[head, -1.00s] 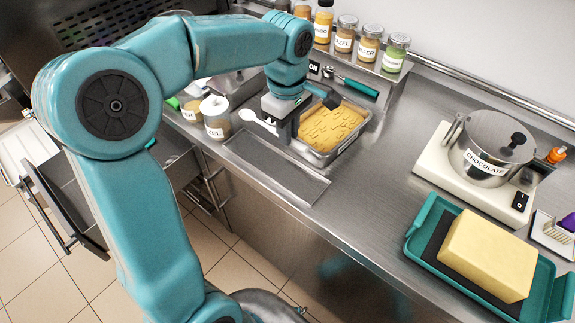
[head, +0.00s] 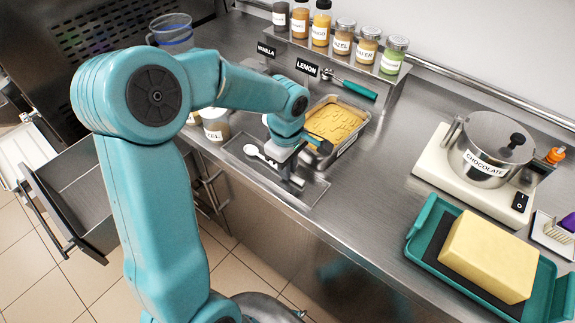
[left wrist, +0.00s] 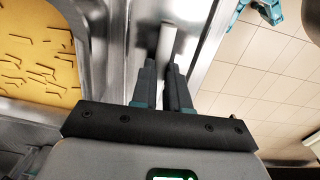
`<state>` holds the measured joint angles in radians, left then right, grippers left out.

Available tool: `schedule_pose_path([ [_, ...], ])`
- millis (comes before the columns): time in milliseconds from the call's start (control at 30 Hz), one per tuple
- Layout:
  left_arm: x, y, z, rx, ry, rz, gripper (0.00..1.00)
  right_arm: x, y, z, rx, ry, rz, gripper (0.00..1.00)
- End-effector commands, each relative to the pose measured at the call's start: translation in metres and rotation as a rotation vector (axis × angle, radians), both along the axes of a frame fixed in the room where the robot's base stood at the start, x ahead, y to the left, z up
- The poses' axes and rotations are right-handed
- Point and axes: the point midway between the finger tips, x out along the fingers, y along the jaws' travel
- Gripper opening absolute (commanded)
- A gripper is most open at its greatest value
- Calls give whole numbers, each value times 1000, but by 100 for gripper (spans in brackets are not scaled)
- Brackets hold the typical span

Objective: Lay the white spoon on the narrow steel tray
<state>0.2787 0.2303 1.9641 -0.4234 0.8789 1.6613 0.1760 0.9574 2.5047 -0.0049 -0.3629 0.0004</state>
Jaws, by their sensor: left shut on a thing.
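The white spoon (head: 251,151) is over the narrow steel tray (head: 315,192), with its bowl toward the tray's left end. My left gripper (head: 290,180) is above the tray and shut on the spoon. In the left wrist view, the spoon's pale handle (left wrist: 167,42) shows between the fingers (left wrist: 162,72). The gripper hides part of the handle in the head view. I cannot tell whether the spoon touches the tray floor. My right gripper is not seen.
A steel pan of yellow ice cream (head: 338,123) stands just behind the tray. A labelled jar (head: 216,128) stands to its left. A chocolate pot (head: 492,150) and a teal tray (head: 418,226) with a yellow block are at the right. The counter between is clear.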

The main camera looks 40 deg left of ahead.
Motion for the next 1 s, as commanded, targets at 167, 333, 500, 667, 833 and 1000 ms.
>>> schedule_pose_path([
  [167, 0, 0, -2, 0, 0, 0, 40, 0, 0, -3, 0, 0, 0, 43],
  [333, 0, 0, -2, 0, 0, 0, 40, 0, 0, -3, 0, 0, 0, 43],
  [500, 0, 0, 2, 0, 0, 0, 40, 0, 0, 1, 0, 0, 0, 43],
  [667, 1, 1, 24, 3, -5, 1, 40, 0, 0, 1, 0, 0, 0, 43],
  [833, 0, 1, 65, 2, -6, 0, 40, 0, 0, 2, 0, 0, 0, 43],
  [1000, -1, 1, 100, 0, -4, 1, 40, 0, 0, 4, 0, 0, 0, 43],
])
